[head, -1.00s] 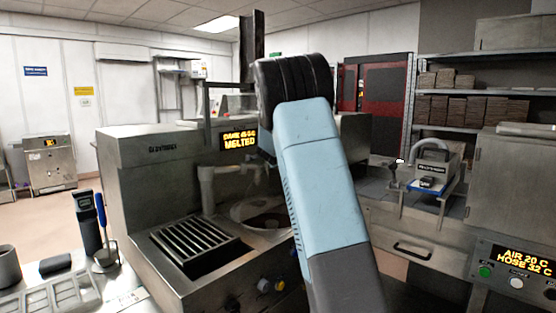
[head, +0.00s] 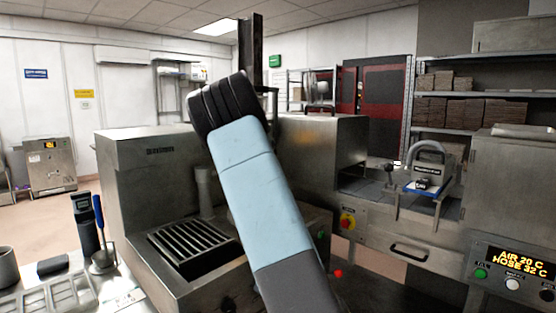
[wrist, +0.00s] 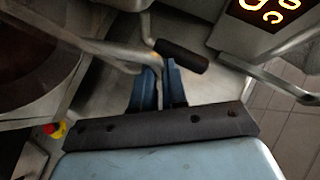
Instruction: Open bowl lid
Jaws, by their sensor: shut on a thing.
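In the wrist view, my gripper (wrist: 160,88) has its two blue fingers closed near a bent metal bar (wrist: 110,48) with a black grip (wrist: 183,55), which seems to be the lid handle. The fingers are just below the grip; the exact contact is hard to see. At the left of the same view is a dark brown round area (wrist: 30,62) with a pale metal rim, perhaps the bowl. I cannot clearly make out the lid itself. In the head view, my arm hides the gripper, the bowl and the lid.
The steel machine (head: 150,170) with a slatted grate (head: 192,246) stands left of my arm. A counter at left holds a cup with a blue-handled tool (head: 101,235). At right are a steel cabinet with a display (head: 522,258) and a shelf of brown blocks (head: 485,108).

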